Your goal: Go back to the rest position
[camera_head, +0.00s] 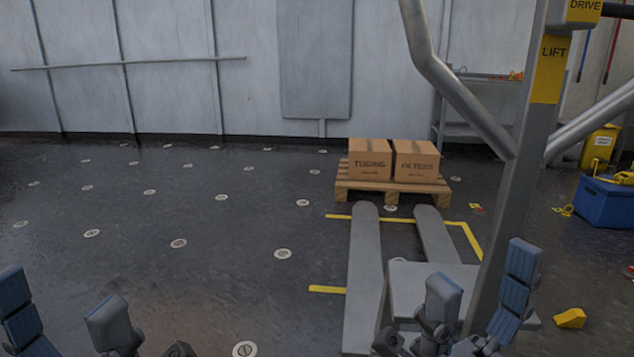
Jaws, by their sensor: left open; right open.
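My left gripper (58,290) is at the lower left edge of the head view, its blue-grey fingers spread apart with nothing between them. My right gripper (483,265) is at the lower right, also spread and holding nothing visible. It shows in front of the base of a grey lift truck (400,290); I cannot tell whether they touch. The lower parts of both grippers are cut off by the frame's bottom edge.
The truck's two forks point toward a wooden pallet (392,197) with two cardboard boxes (370,160) on it. Its post (520,150) rises at right. A blue bin (605,201) and a yellow wedge (570,318) stand right. The dark floor at left is clear.

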